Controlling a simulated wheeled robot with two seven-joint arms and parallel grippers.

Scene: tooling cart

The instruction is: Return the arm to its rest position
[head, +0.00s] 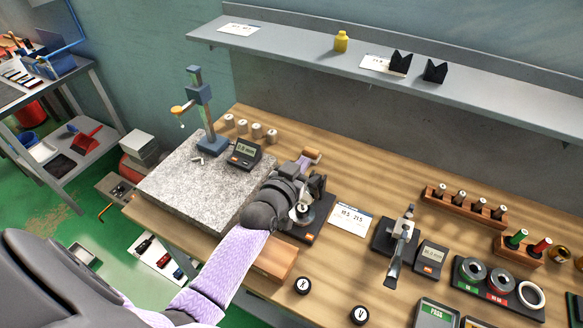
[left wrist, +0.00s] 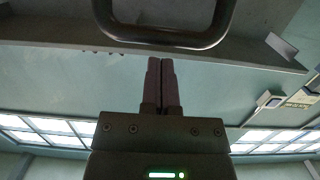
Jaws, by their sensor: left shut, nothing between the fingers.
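My left arm reaches in from the lower left of the head view, with a light patterned sleeve on its forearm. My left gripper (head: 310,156) is above the wooden bench (head: 350,165), just right of the granite plate (head: 185,185). In the left wrist view, its two fingers (left wrist: 161,82) are pressed together with nothing between them. They point up toward the wall and ceiling. The wrist hides part of a dark device with a round metal part (head: 304,212) on the bench. My right gripper does not show in either view.
A height gauge (head: 205,110) stands on the granite plate, with a small display (head: 244,152) beside it. Several pale cylinders line the bench's back edge. A grey shelf (head: 460,80) runs above. A lever device (head: 398,240), wooden racks and a ring tray (head: 500,290) occupy the right side.

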